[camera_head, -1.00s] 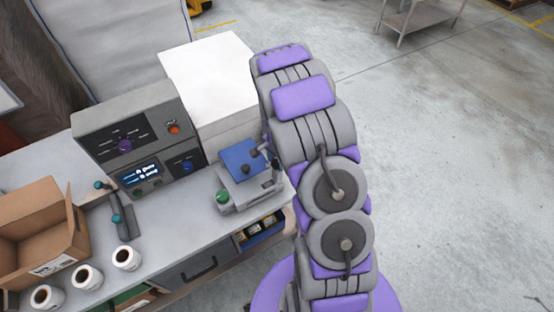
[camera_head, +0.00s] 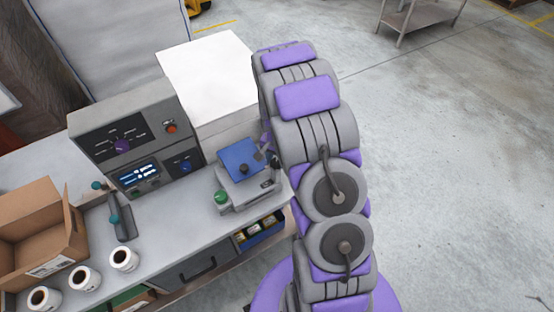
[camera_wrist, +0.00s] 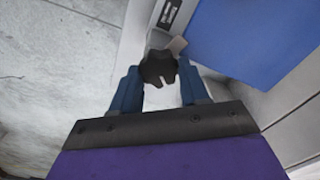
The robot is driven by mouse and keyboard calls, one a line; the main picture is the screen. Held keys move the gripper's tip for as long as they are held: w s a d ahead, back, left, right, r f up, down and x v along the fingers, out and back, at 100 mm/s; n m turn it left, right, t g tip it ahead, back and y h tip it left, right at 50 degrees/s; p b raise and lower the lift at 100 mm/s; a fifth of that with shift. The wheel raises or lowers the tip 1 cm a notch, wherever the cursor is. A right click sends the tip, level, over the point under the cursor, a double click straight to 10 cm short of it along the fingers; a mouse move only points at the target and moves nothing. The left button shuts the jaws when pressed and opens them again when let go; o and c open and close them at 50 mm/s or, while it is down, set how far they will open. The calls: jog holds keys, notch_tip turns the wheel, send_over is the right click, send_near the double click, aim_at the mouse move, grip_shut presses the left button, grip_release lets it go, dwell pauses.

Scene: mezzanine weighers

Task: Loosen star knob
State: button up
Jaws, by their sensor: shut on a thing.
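The star knob (camera_wrist: 158,66) is black and lobed, and shows in the wrist view beside the blue plate (camera_wrist: 255,38). My gripper (camera_wrist: 159,76) has one blue finger on each side of it and is shut on it. In the head view the blue plate (camera_head: 238,154) tops a small grey device (camera_head: 248,190) at the bench's right end, with a dark round knob (camera_head: 244,169) on top and a green knob (camera_head: 221,197) at its front corner. My arm comes in from the right and mostly hides the gripper there.
A grey control box (camera_head: 135,140) with a lit display stands left of the device, with a white box (camera_head: 210,75) behind. An open carton (camera_head: 40,225) and white rolls (camera_head: 124,259) sit at the bench's left. Open concrete floor (camera_head: 450,170) lies to the right.

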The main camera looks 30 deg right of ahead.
jog(key=n+b, duration=0.1)
jog(key=n, duration=0.3)
jog(key=shift+a+n, duration=0.1)
jog(key=shift+n, duration=0.3)
jog(key=n, duration=0.5)
jog(key=shift+b, duration=0.35)
jog(key=n, duration=0.5)
jog(key=shift+a, duration=0.1)
jog(key=n, duration=0.4)
jog(key=shift+p, duration=0.35)
jog(key=shift+s+n, duration=0.1)
jog(key=shift+n, duration=0.2)
jog(key=o, duration=1.1)
jog(key=shift+c, duration=0.2)
jog(key=shift+r, duration=0.1)
